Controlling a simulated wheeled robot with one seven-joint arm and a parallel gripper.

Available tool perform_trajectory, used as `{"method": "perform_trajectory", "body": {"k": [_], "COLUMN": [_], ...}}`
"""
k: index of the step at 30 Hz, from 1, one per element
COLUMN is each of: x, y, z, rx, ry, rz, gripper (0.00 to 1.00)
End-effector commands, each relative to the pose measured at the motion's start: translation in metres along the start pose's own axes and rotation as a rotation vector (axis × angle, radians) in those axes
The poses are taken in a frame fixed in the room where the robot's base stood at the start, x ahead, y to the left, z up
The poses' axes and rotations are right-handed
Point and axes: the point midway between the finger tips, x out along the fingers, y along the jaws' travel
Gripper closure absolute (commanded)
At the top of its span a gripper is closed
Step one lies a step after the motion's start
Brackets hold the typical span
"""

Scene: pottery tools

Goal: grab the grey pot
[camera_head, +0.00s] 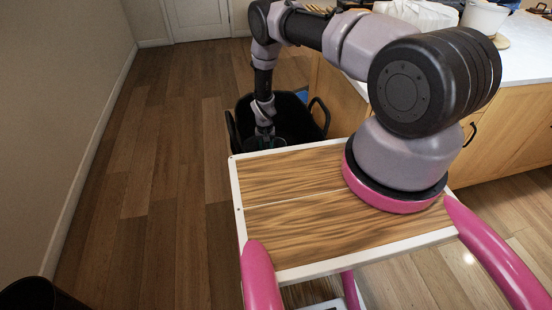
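My arm reaches forward and down, and its wrist end, my gripper (265,140), points down at a black tub with handles (244,108) on the floor. The fingertips are hidden or too dark to make out, so I cannot see whether they are open or hold anything. No clearly grey pot shows. A pale, whitish pot (484,18) stands on the counter at the top right, well away from my gripper; I cannot tell if it is the grey pot.
The white-topped counter (520,62) with wooden cabinets runs along the right. A crumpled white cloth or bag (420,14) lies on it. A dark round container (38,296) is at the bottom left. A wall borders the left; the wooden floor (160,170) between is clear.

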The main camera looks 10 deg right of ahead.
Motion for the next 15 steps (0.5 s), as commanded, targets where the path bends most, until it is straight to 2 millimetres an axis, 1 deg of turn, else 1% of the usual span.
{"method": "perform_trajectory", "body": {"k": [1,2,3,15], "x": [-0.0001,-0.0001,-0.0001,-0.0003], "y": [0.0000,0.0000,0.0000,-0.0003], "z": [0.0001,0.0001,0.0001,0.0002], "rx": [0.000,0.000,0.000,0.000], "ry": [0.000,0.000,0.000,0.000], "rz": [0.000,0.000,0.000,0.000], "gripper": [0.79,0.91,1.00,1.00]}}
